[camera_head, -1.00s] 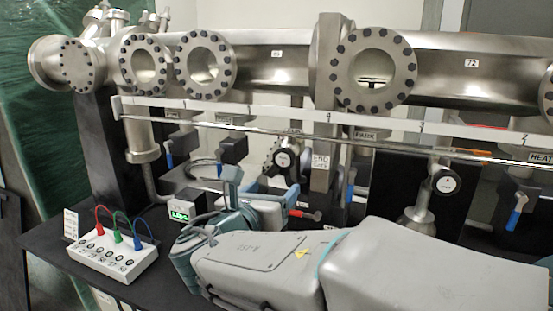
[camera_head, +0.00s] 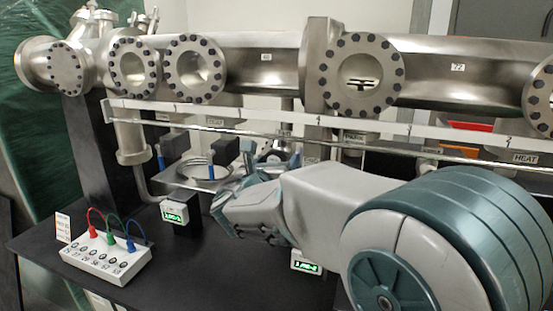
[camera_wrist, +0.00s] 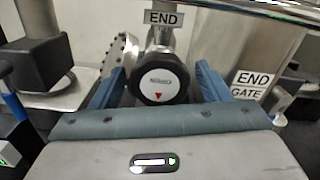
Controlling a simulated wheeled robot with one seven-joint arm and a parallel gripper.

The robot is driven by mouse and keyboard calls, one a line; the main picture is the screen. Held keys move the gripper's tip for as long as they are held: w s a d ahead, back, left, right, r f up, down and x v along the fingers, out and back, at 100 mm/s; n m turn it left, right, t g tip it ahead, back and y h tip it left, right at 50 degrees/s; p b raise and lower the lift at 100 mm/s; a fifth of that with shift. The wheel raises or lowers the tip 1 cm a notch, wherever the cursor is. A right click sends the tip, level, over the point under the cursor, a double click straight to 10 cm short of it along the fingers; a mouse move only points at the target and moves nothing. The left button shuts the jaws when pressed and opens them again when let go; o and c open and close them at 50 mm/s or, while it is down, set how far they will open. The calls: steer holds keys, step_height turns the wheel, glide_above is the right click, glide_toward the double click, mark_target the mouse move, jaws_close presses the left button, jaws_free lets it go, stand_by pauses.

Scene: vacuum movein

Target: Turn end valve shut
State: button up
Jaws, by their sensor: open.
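The end valve is a round black knob with a white face (camera_wrist: 160,82), a red triangle and small text, under an END label (camera_wrist: 164,18) in the wrist view. My gripper (camera_wrist: 161,72) is open, with one blue-grey finger on each side of the knob. A gap shows on the left; I cannot tell whether the right finger touches. In the head view my gripper (camera_head: 272,160) reaches in below the long steel pipe and hides the knob.
An END GATE label (camera_wrist: 252,85) is right of the knob. A flange (camera_wrist: 121,58) stands behind the left finger. A white rail (camera_head: 210,112) runs above my gripper. A white box with coloured cables (camera_head: 105,262) and small green displays (camera_head: 174,212) sit on the black bench.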

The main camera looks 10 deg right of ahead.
steer(key=shift+w+d, duration=0.2)
steer(key=shift+w, duration=0.05)
steer(key=c, duration=1)
steer(key=shift+o, duration=0.2)
